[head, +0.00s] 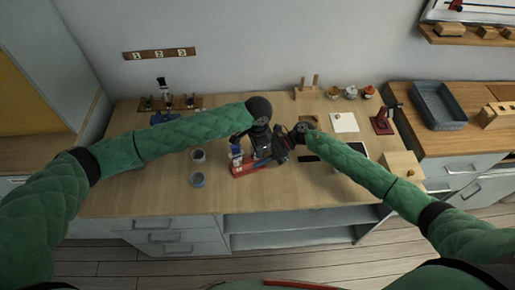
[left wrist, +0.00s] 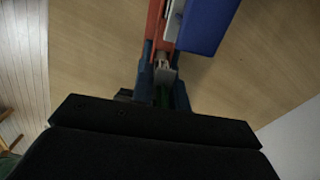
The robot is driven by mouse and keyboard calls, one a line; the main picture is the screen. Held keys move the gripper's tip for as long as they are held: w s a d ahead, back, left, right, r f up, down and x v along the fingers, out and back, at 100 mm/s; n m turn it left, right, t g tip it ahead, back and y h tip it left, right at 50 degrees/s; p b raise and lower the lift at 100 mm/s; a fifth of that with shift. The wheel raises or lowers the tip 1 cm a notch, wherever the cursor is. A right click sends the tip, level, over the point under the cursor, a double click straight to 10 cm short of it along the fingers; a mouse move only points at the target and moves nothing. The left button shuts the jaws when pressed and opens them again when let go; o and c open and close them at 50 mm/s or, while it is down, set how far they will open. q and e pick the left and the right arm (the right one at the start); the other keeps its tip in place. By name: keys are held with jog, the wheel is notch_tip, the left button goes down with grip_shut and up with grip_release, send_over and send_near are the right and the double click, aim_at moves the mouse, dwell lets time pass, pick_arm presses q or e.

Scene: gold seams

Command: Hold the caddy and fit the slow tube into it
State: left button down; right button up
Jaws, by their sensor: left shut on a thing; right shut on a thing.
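The red caddy (head: 247,169) sits near the middle of the worktop, with pale marks on its front. A blue and white upright piece (head: 236,153) stands at its left end. My left gripper (left wrist: 165,75) is shut on the caddy's red edge (left wrist: 156,22), with a blue block (left wrist: 207,25) close beside it. In the head view, its fingertips are largely hidden behind my wrists. My right gripper (head: 266,157) is shut just above the caddy's right part. What it holds, likely the slow tube, is too small and covered to make out.
A rack with dark items (head: 165,104) is at the back left. A white card (head: 344,122), a dark red stand (head: 382,123) and a wooden block (head: 402,165) are to the right. The front worktop is clear.

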pick_arm(q)
jog(key=c, duration=1.3)
grip_release()
jog(key=shift+r, duration=0.1)
jog(key=shift+r, duration=6.35)
jog(key=shift+r, duration=0.1)
notch_tip(320, 180, up, 12)
pick_arm(e)
jog(key=o, duration=1.1)
